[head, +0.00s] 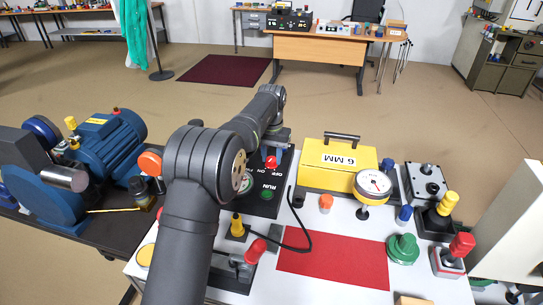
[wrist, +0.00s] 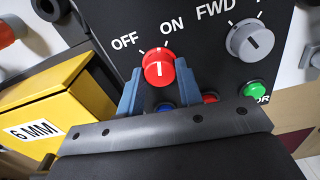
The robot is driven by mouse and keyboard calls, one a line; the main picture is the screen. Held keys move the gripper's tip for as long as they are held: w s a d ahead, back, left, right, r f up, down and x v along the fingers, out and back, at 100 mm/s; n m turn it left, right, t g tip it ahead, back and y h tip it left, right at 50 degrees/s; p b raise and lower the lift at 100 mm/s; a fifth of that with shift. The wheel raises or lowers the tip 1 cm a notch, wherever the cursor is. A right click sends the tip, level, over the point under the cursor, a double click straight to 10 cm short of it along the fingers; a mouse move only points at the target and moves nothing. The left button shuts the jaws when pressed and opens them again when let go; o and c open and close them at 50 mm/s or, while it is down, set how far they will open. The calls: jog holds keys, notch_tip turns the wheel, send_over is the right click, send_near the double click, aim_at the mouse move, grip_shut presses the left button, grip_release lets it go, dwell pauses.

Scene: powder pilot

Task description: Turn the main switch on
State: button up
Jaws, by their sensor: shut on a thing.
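The main switch is a red knob (wrist: 158,68) with a white line, on a black panel (wrist: 110,18) marked OFF at its left and ON at its right. The line points nearly straight up in the wrist view, between the two labels; I cannot tell its exact setting. My gripper (wrist: 158,85) has its blue fingers shut on the red knob, one on each side. In the head view the red knob (head: 271,162) shows at the top of the black control box (head: 262,202), with my gripper at its far side, partly hidden by my arm.
A grey FWD knob (wrist: 252,41) and a green button (wrist: 257,90) lie right of the switch. A yellow 6 MM box (head: 337,163) with a handle stands close by. A dial gauge (head: 373,184) and a red mat (head: 335,261) lie nearer. A blue motor (head: 105,142) is at left.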

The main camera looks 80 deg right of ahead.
aim_at(272, 159)
jog(key=shift+m, duration=1.9)
jog(key=o, duration=1)
jog(key=shift+c, duration=0.2)
jog(key=shift+r, duration=0.15)
notch_tip(272, 159, up, 17)
notch_tip(272, 159, down, 17)
jog(key=shift+f, duration=0.15)
